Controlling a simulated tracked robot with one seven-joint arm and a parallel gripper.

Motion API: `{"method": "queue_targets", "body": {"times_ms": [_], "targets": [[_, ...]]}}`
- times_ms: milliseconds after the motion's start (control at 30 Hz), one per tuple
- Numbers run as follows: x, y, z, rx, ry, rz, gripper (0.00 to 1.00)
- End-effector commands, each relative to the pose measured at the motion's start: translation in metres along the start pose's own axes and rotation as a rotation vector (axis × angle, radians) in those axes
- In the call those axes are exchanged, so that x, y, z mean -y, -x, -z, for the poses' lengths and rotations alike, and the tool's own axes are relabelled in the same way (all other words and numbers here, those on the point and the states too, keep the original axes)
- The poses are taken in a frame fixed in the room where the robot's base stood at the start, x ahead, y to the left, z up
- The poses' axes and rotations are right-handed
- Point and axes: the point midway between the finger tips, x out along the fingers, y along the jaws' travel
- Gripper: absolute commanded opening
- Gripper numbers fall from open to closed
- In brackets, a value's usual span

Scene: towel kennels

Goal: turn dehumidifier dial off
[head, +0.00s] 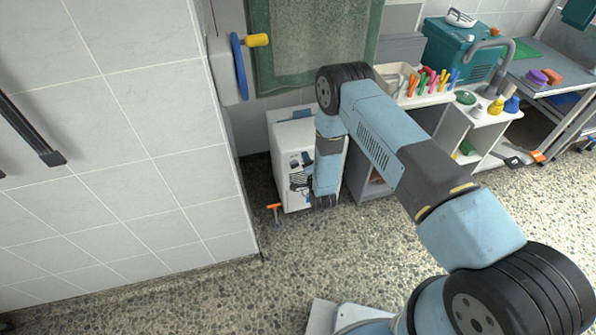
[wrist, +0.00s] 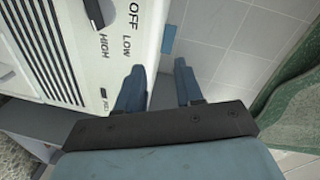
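The dehumidifier is a white box (head: 289,138) on the floor by the back wall in the head view, partly covered by my arm. In the wrist view its white panel (wrist: 150,20) fills the upper left, with OFF, LOW and HIGH printed on it and a dark slatted grille beside them. The dark dial (wrist: 95,12) is cut off by the top edge; its visible lower end lies beside HIGH. My gripper (wrist: 157,78) is open and empty, its two fingers apart near the panel's edge, below the dial in the picture. The gripper's fingers cannot be made out in the head view.
A tiled wall (head: 120,130) stands at the left, with a blue wheel (head: 239,66) bearing a yellow knob. A green towel (head: 290,45) hangs behind; it also shows in the wrist view (wrist: 297,110). A cluttered counter (head: 425,98) is at the right.

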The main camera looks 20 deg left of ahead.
Motion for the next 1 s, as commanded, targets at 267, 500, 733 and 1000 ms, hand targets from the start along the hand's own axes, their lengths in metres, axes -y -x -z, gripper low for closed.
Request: {"method": "queue_targets", "body": {"times_ms": [267,500,733,1000], "targets": [[-0.069,0.059,-0.051,0.007,-0.08,0.083,0.36],[-0.09,0.084,-0.065,0.01,-0.111,0.119,0.36],[-0.089,0.067,-0.066,0.01,-0.114,0.126,0.36],[-0.083,0.02,-0.066,0.009,-0.113,0.126,0.36]]}}
